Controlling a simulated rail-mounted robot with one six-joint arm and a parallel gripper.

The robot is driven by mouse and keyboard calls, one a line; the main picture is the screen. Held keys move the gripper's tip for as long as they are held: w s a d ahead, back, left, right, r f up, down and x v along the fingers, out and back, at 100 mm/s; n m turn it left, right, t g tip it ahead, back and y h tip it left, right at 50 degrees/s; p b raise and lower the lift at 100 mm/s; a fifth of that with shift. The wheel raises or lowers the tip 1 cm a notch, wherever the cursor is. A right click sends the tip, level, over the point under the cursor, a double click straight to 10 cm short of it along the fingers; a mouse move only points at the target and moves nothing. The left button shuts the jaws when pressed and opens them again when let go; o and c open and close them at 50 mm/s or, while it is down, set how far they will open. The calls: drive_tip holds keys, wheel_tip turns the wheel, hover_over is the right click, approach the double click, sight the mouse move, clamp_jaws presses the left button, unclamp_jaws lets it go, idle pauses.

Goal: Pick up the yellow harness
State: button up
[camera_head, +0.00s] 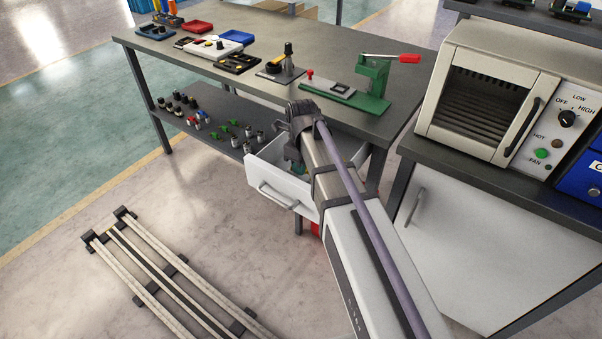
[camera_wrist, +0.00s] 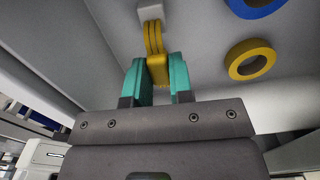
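The yellow harness (camera_wrist: 154,40) shows in the wrist view as a narrow looped bundle, with a white block (camera_wrist: 149,11) at its upper end. The teal fingers of my gripper (camera_wrist: 158,75) are on both sides of its lower end, and the yellow fills the gap between them; the gripper looks shut on it. In the head view my gripper (camera_head: 295,158) reaches down into the open white drawer (camera_head: 277,196) under the workbench. The arm and drawer front hide the harness there.
A yellow ring (camera_wrist: 251,60) and a blue ring (camera_wrist: 256,5) lie to the right of the harness. The workbench (camera_head: 330,50) overhangs the drawer, with a green press (camera_head: 371,88) on top. A cabinet (camera_head: 490,245) stands at the right.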

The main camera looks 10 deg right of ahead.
clamp_jaws()
wheel_tip(320, 180, up, 7)
drive_tip(key=p, duration=0.6)
drive_tip(key=shift+f+p, duration=0.1)
drive_tip(key=shift+p, duration=0.25)
drive_tip(key=shift+f, duration=0.1)
